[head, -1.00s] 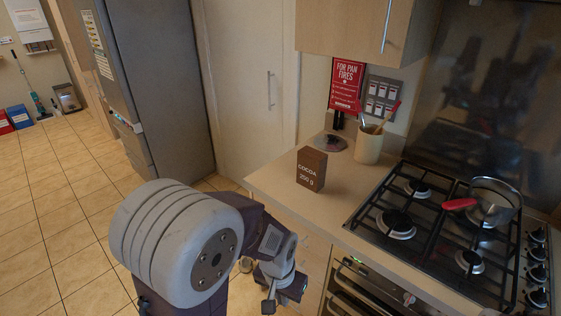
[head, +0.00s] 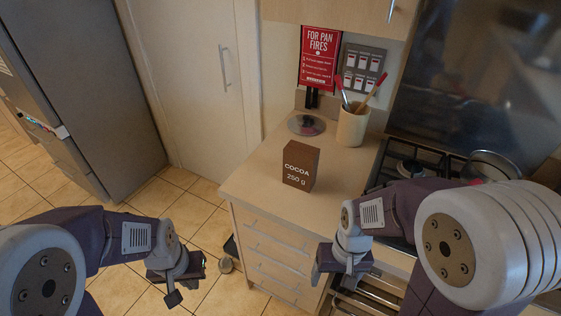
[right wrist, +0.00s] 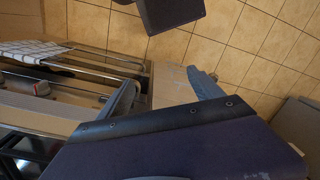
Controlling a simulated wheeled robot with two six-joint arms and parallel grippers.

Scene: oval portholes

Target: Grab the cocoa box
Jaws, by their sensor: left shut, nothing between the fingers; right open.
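The cocoa box (head: 300,166), brown with white lettering "COCOA 250 g", stands upright on the counter near its left front part. My left gripper (head: 180,283) is shut and empty, left of the counter and below its top. My right gripper (head: 335,278) is open and empty in front of the counter, below and to the right of the box, apart from it. In the right wrist view the right fingers (right wrist: 178,70) are spread with nothing between them; the cocoa box is not in that view.
A utensil pot (head: 353,126) and a round dark-topped item (head: 306,124) stand behind the box. The gas hob (head: 405,165) with a pan (head: 492,166) lies right, partly behind my right arm. Drawers (head: 275,255) are below the counter. A checked towel (right wrist: 35,52) hangs by the oven.

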